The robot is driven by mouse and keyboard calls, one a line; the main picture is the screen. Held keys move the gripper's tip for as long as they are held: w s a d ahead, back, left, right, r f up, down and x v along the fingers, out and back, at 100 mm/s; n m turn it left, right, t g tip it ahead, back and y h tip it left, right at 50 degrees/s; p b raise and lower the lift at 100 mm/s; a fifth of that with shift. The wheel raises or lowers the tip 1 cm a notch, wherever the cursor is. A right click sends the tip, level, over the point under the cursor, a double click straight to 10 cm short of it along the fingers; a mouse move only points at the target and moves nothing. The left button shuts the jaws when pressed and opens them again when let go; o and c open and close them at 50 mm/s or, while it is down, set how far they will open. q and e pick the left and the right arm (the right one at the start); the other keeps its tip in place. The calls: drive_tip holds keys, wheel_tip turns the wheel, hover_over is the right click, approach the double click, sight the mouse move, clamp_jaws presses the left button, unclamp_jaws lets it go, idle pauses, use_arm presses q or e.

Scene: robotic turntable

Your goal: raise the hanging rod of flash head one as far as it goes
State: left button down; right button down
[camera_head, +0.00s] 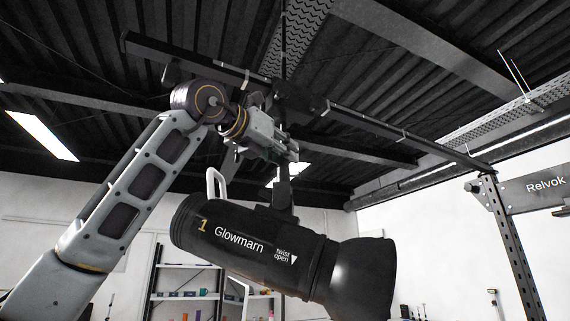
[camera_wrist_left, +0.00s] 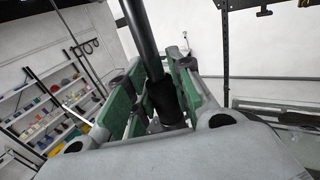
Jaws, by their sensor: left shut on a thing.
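Flash head one (camera_head: 270,245) is a black cylinder with a yellow 1, the word Glowmarn and a flared front at the right. It hangs in the middle of the head view below the dark ceiling rails. Its black hanging rod (camera_head: 283,187) shows just above the body. In the left wrist view the rod (camera_wrist_left: 139,32) runs down between the green-padded fingers. My left gripper (camera_head: 280,147) is shut on the rod above the flash head; its fingers (camera_wrist_left: 157,97) lie on both sides of a thicker dark part. My right gripper is not in view.
A dark rail (camera_head: 365,122) runs overhead close to my left wrist. A perforated post (camera_head: 517,250) with a Relvok sign (camera_head: 545,186) stands at the right. Shelves (camera_head: 185,280) with small items stand behind, below the flash head.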

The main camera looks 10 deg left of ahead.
use_arm(q)
drive_tip(key=shift+r, duration=0.15)
drive_tip(key=c, duration=1.2)
unclamp_jaws()
drive_tip(key=shift+c, duration=0.2)
drive_tip(key=v, duration=1.2)
